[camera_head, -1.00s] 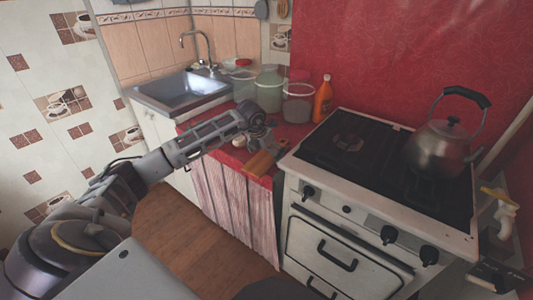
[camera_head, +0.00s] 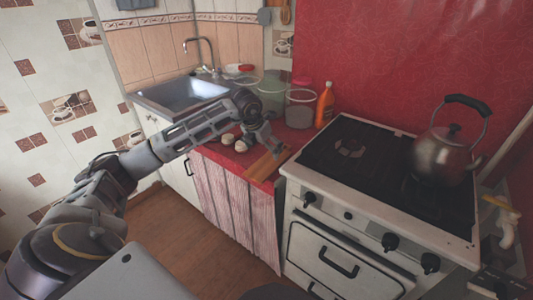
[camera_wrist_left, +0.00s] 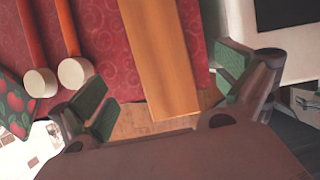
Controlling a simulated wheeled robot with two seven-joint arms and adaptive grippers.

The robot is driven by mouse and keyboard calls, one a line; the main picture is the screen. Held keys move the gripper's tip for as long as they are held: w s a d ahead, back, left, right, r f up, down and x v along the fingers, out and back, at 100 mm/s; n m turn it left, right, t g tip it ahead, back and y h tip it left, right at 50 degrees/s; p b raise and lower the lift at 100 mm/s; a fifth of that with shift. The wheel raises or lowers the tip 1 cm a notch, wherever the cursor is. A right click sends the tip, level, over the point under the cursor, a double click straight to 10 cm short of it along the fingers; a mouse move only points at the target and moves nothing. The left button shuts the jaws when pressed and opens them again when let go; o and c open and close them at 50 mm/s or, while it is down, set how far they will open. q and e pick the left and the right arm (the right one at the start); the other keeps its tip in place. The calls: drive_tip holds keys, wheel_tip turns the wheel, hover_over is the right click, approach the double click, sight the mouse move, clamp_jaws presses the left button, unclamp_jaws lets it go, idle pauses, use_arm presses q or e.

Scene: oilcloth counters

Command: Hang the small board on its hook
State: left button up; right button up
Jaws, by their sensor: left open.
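The small board (camera_head: 265,164) is a flat orange-brown wooden piece on the red counter, left of the stove. In the left wrist view the board (camera_wrist_left: 160,60) runs lengthwise between the fingers, and its near end reaches past the counter's edge over the floor. My left gripper (camera_head: 265,143) is over the counter at the board. In the left wrist view my left gripper (camera_wrist_left: 170,90) is open, with green pads on either side of the board and gaps to both sides. I cannot make out which hook belongs to the board. My right gripper is out of view.
Two sticks with pale round ends (camera_wrist_left: 75,71) lie left of the board. Several jars (camera_head: 300,107) and an orange bottle (camera_head: 325,106) stand behind. The stove (camera_head: 385,190) with a kettle (camera_head: 445,155) is at right, the sink (camera_head: 190,92) at back left. Utensils (camera_head: 265,16) hang on the wall.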

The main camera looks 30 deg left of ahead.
use_arm(q)
drive_tip(key=v, duration=0.6)
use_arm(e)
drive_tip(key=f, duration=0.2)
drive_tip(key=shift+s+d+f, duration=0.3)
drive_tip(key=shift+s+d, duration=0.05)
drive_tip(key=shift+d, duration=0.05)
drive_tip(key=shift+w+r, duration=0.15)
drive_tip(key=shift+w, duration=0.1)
use_arm(q)
drive_tip(key=shift+s, duration=0.2)
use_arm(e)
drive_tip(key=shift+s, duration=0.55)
